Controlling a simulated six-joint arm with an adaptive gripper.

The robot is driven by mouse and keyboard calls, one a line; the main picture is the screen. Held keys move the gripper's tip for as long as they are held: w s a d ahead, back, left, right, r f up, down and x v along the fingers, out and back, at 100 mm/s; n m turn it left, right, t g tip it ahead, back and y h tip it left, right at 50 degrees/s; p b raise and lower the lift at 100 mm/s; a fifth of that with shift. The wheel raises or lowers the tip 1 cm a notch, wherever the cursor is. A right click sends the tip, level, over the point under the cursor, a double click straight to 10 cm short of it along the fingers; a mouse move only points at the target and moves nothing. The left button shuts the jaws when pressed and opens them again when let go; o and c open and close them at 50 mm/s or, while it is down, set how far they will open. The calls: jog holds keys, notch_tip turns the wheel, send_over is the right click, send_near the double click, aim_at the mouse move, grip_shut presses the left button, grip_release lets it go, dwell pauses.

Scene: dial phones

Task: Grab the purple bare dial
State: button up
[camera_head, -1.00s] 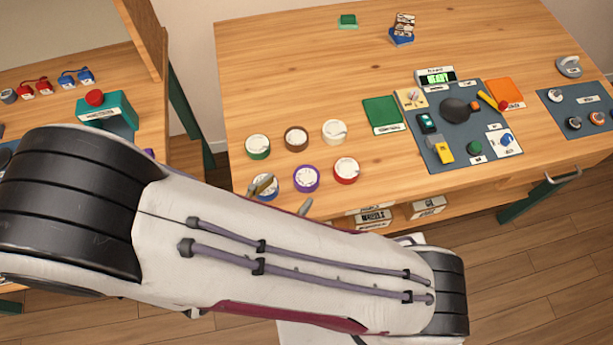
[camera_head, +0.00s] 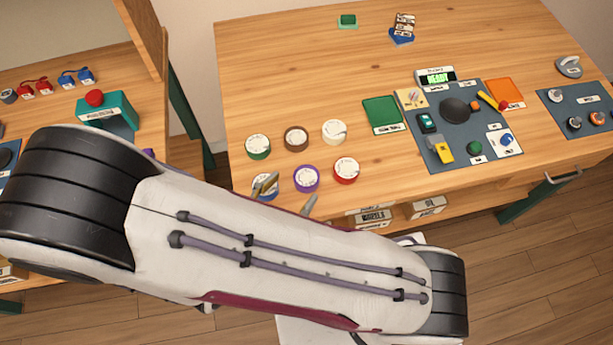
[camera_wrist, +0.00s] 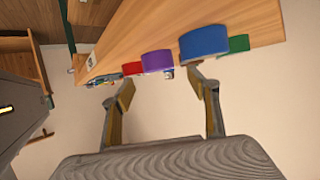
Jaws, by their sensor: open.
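The purple dial (camera_head: 306,178) sits on the table in the front row, between the blue dial (camera_head: 268,187) and the red dial (camera_head: 346,170). In the wrist view the purple dial (camera_wrist: 159,62) lies beyond and between my fingertips, with the blue dial (camera_wrist: 205,41) nearer and to its right and the red dial (camera_wrist: 132,68) to its left. My gripper (camera_wrist: 161,85) is open and empty, apart from the purple dial. In the head view my fingertips (camera_head: 287,195) show at the table's front edge, and one finger partly covers the blue dial.
A back row holds green (camera_head: 258,147), brown (camera_head: 296,138) and cream (camera_head: 334,132) dials. A green pad (camera_head: 382,112) and a dark panel of controls (camera_head: 455,150) lie to the right. A second bench stands at left.

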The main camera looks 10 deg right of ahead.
aim_at(310, 173)
jog(key=shift+w+d, duration=0.1)
dwell(0.3)
jog(key=shift+x, duration=2.55)
jog(key=shift+f, duration=0.15)
jog(key=c, duration=1.2)
